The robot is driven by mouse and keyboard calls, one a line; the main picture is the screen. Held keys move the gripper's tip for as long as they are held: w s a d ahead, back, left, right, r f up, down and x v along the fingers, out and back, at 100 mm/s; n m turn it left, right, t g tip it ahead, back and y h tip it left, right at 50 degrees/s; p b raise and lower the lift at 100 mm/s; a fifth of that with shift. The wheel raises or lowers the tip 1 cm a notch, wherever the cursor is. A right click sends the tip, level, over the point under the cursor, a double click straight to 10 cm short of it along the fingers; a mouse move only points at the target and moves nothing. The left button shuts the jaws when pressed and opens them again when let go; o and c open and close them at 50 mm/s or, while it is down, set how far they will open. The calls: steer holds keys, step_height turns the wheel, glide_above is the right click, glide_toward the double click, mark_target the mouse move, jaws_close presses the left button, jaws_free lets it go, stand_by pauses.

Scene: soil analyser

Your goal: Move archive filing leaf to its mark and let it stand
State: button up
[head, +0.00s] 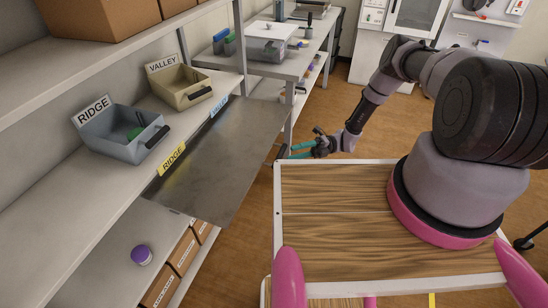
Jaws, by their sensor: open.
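The archive filing leaf appears to be the flat grey metal panel (222,165) extending from the shelf front toward the aisle in the head view. Its shelf-side edge carries a yellow RIDGE label (172,160) and a blue label (219,104). A small dark part (282,152) shows at its right edge, possibly a handle. My gripper (294,152), with teal fingers, is open just right of that edge, pointing left. I cannot tell whether the fingers touch or straddle anything. I cannot make out the leaf's mark.
A grey RIDGE bin (112,140) holding a green item and a beige VALLEY bin (180,88) stand on the shelf. A purple-capped item (141,255) and cardboard boxes (185,250) are below. A bench (290,68) stands behind. Wooden floor (345,100) is open around my arm.

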steer(key=x, duration=0.9)
steer(key=shift+s+a, duration=0.2)
jaws_close()
steer(key=shift+r, duration=0.1)
steer(key=shift+w+a+r, duration=0.1)
steer(key=shift+w+r, duration=0.05)
stand_by(0.8)
